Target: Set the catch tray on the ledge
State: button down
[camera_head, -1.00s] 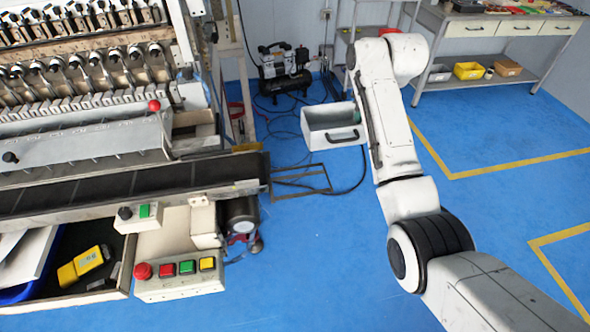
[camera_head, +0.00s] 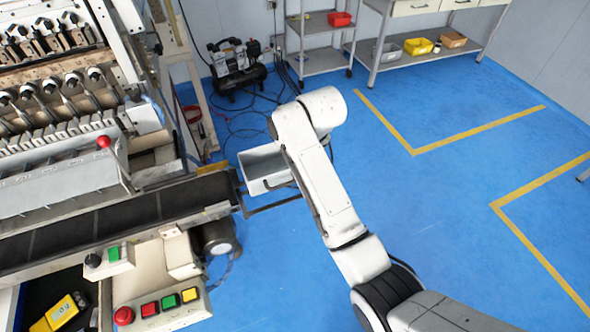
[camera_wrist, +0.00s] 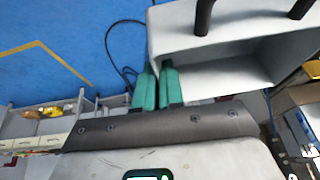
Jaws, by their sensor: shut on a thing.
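The catch tray (camera_head: 262,168) is an open pale grey box, in the head view at the end of the conveyor, partly hidden behind my arm. In the wrist view the tray (camera_wrist: 225,42) fills the upper right, its dark handle at the top. My gripper (camera_wrist: 158,72) has green fingers closed on a side wall of the tray. The head view hides the gripper behind my arm. A thin dark frame (camera_head: 274,206), seemingly the ledge, sticks out from the conveyor end. The tray overlaps its far part in the picture; I cannot tell whether they touch.
The winder with its conveyor (camera_head: 130,215) stands at the left. A button box (camera_head: 160,306) and a motor (camera_head: 216,238) sit near the conveyor end. A compressor (camera_head: 236,65) and hoses lie behind. Blue floor at the right is clear.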

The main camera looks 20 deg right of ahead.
jog(key=f, duration=0.1)
jog(key=s+a, duration=0.1)
jog(key=f, duration=0.1)
jog(key=shift+s+a+f, duration=0.3)
jog(key=shift+a+f, duration=0.05)
jog(key=shift+s+a+f+p, duration=0.1)
jog(key=shift+f+p, duration=0.55)
jog(key=shift+f, duration=1.05)
jog(key=c, duration=1.3)
grip_release()
jog(key=shift+o, duration=0.2)
jog(key=shift+s+r, duration=0.1)
jog(key=v, duration=1.1)
jog(key=shift+s+r, duration=0.2)
jog(key=shift+r, duration=0.15)
jog(key=shift+f, duration=0.1)
